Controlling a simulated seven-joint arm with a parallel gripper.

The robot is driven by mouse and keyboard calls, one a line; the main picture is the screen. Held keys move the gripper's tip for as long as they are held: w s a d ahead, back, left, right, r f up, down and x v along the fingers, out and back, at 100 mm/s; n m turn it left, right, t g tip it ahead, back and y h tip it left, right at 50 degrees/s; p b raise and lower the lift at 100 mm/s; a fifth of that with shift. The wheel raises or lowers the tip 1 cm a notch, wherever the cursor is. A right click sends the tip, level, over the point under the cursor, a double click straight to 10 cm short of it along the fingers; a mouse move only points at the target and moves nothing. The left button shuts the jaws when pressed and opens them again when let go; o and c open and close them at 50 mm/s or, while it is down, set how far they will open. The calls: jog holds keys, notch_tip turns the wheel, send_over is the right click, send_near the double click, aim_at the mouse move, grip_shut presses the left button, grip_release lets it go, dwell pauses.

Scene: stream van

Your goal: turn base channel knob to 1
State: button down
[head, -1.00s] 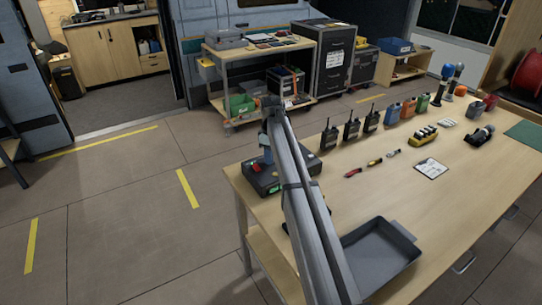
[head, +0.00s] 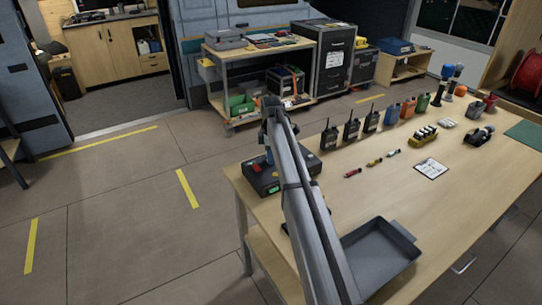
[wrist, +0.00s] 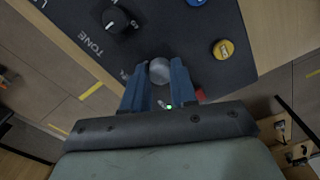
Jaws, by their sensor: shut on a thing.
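In the head view, my arm hides part of the unit.
A grey tray (head: 408,232) lies near the front of the table. Several black radios (head: 351,131) stand to the right of my arm. The floor left of the table is clear.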

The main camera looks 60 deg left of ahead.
jog(key=shift+r, duration=0.1)
dwell(0.3)
jog(key=c, duration=0.9)
grip_release()
notch_tip(320, 180, up, 14)
jog(key=shift+f, duration=0.15)
